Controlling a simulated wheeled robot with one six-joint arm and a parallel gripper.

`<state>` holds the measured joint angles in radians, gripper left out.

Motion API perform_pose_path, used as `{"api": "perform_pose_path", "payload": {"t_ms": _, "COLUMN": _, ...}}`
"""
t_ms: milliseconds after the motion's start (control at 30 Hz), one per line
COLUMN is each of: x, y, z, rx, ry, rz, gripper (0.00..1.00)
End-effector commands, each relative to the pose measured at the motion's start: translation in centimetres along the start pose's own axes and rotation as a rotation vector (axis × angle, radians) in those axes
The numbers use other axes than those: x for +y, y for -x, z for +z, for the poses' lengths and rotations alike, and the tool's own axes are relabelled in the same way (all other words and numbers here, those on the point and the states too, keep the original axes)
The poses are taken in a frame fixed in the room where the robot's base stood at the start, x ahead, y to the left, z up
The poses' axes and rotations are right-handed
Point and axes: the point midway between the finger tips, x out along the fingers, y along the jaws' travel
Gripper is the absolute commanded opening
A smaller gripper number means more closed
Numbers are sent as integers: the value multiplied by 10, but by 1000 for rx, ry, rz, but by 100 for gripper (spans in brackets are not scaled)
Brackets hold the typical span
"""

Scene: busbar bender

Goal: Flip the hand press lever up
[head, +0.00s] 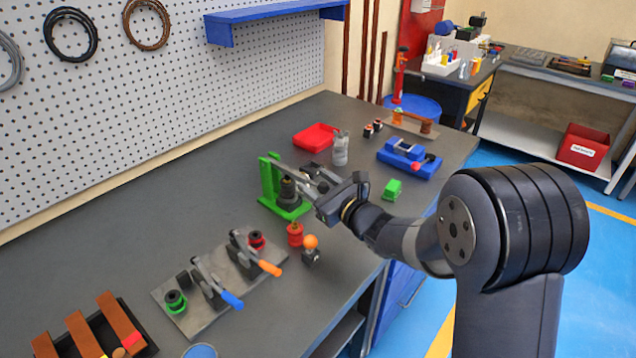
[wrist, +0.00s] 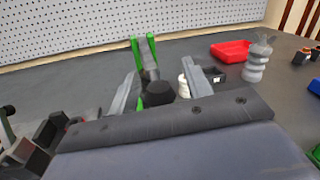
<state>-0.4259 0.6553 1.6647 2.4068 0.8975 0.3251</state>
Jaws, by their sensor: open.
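The hand press has a green frame (head: 270,185) on the bench, left of my gripper; its green post also shows in the wrist view (wrist: 135,52). A grey lever (head: 284,170) runs from the top of the post, sloping down toward my gripper. In the wrist view a grey bar (wrist: 148,52) between green sides leads toward a dark round part (wrist: 159,95). My gripper (head: 306,178) is open, its two fingers (wrist: 160,78) on either side of this dark part in the picture. I cannot tell whether they touch the lever. The lever's near end is partly hidden by my gripper.
A grey plate (head: 207,318) with blue- and orange-handled levers lies front left. A red part (head: 295,234) and an orange-knobbed part (head: 310,243) stand near the press. A red tray (head: 315,137), grey bottle (head: 340,150) and blue device (head: 408,160) are behind.

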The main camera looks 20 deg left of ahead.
Motion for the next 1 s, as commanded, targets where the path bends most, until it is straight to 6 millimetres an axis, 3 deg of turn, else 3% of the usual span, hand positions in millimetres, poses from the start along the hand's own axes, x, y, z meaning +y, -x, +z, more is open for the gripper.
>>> {"api": "perform_pose_path", "payload": {"t_ms": 167, "x": 0, "y": 0, "z": 0, "rx": 0, "ry": 0, "rz": 0, "gripper": 47}}
{"api": "perform_pose_path", "payload": {"t_ms": 733, "x": -2, "y": 1, "z": 0, "rx": -1, "ry": 0, "rz": -3, "gripper": 1}}
{"api": "perform_pose_path", "payload": {"t_ms": 1000, "x": -3, "y": 2, "z": 2, "rx": 2, "ry": 1, "rz": -5, "gripper": 0}}
